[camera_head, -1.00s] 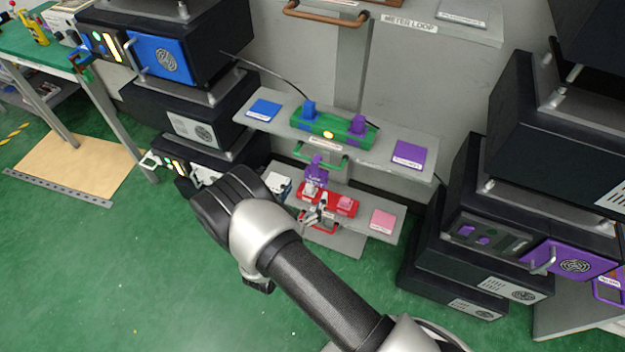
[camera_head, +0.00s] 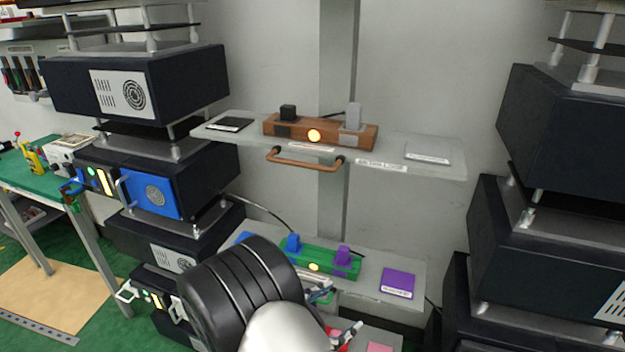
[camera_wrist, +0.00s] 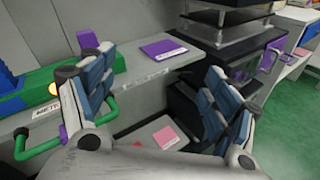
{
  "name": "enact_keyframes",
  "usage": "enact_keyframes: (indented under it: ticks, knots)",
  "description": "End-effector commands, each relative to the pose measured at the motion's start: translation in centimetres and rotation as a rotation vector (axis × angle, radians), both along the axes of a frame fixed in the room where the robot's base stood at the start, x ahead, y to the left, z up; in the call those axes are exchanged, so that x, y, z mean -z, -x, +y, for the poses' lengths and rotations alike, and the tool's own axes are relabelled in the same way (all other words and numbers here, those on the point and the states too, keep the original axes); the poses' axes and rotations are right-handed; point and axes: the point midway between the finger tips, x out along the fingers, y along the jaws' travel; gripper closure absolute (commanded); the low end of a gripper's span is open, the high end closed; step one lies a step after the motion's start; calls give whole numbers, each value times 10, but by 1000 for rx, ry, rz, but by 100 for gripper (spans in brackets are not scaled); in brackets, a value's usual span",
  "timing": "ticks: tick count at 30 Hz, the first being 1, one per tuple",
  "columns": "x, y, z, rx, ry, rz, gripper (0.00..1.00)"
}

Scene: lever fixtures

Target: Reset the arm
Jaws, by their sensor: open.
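My gripper (camera_wrist: 152,100) is open and empty in the wrist view. Its two fingers stand apart in front of the middle shelf, with a purple plate (camera_wrist: 163,49) and a pink plate (camera_wrist: 168,138) seen beyond them. In the head view, my arm covers part of the middle shelf (camera_head: 375,268). A green lever fixture (camera_head: 325,258) there has a blue lever (camera_head: 294,243), a purple lever (camera_head: 342,255) and a lit lamp. The gripper's fingers (camera_head: 335,312) show only partly, in front of this shelf's front edge and the red fixture below, which is mostly hidden.
An upper shelf (camera_head: 440,172) holds a brown fixture (camera_head: 320,130) with a black and a grey lever. A brown handle (camera_head: 305,160) juts from its front. Dark equipment stacks stand left (camera_head: 140,85) and right (camera_head: 560,125). A green handle (camera_wrist: 35,147) sits close by the left finger.

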Motion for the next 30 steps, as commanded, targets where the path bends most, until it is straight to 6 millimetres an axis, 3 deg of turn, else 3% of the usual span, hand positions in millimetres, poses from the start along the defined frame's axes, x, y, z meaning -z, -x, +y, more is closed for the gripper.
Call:
enact_keyframes:
  ticks: [1,6,13,21,30]
  knots:
    - [-22,5,-21,90,-65,-20,20]
    - [-71,44,-79,382,-293,-74,20]
    - [-114,113,-126,727,-645,-178,20]
    - [-143,187,-132,1037,-1112,-355,20]
    - [-171,231,-104,1216,-1646,-610,20]
